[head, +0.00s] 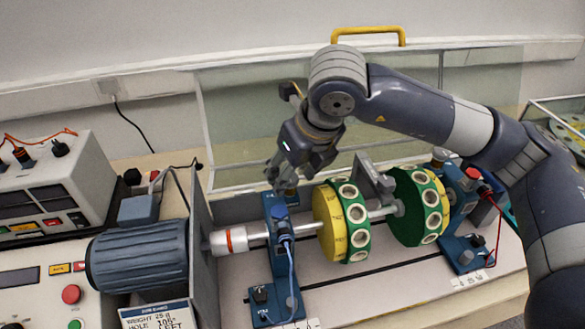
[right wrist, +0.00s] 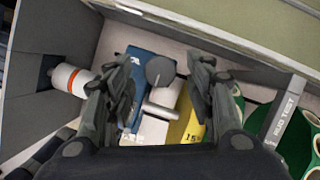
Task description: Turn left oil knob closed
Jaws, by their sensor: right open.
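The left oil knob, a dark grey round cap (right wrist: 160,71), sits on top of the blue left bearing block (right wrist: 142,62) in the right wrist view. In the head view this block (head: 278,212) stands on the shaft between the white coupling and the yellow-green disc. The knob is mostly hidden there behind my gripper. My right gripper (head: 287,172) points down just above the block. In the right wrist view the gripper (right wrist: 158,82) is open, with one finger on each side of the knob and gaps visible between. My left gripper is not in view.
Two yellow-green discs (head: 332,222) with white-rimmed holes sit on the shaft right of the block. A motor (head: 140,255) and a grey upright plate (head: 203,245) stand left. A clear guard panel (head: 240,120) rises behind. A blue cable (head: 291,265) hangs at the block's front.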

